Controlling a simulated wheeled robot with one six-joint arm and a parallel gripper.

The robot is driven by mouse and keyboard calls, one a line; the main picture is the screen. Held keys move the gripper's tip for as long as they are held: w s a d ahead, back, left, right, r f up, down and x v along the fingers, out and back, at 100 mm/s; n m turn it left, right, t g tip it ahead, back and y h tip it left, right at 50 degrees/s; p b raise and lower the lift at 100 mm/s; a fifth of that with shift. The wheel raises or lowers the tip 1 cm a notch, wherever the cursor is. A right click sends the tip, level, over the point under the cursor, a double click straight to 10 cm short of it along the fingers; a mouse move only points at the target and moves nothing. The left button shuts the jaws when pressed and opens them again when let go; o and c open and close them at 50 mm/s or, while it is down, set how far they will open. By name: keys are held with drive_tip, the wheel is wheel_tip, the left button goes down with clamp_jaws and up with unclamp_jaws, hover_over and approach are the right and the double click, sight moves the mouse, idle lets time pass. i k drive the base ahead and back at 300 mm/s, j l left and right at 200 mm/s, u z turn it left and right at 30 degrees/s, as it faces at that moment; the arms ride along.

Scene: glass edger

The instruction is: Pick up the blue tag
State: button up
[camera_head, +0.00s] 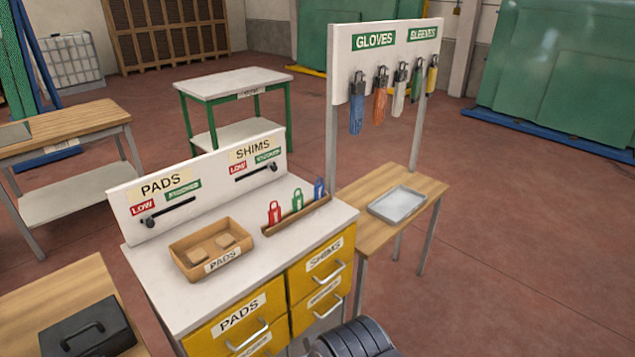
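The blue tag (318,188) stands upright at the far right end of a narrow wooden rack (297,217) on the white cabinet top. A green tag (297,199) and a red tag (274,212) stand to its left in the same rack. The lower part of the blue tag is hidden by the rack. My gripper is not in view, and nothing is seen touching the tag.
A wooden tray (188,268) labelled PADS holds two pads left of the rack. A signboard (125,213) stands along the cabinet's back. Right of the cabinet, a wooden table (420,183) holds a grey tray (398,211) below hanging gloves (357,115).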

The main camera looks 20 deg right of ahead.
sight(319, 189)
drive_tip(key=i+l+u, duration=0.15)
drive_tip(key=l, duration=0.3)
drive_tip(key=i+l+u, duration=0.1)
drive_tip(key=l, duration=0.4)
drive_tip(key=i+l+u, duration=0.15)
drive_tip(key=l, duration=0.35)
drive_tip(key=i+l+u, duration=0.1)
drive_tip(key=l, duration=0.45)
drive_tip(key=i+l+u, duration=0.15)
drive_tip(key=l, duration=0.35)
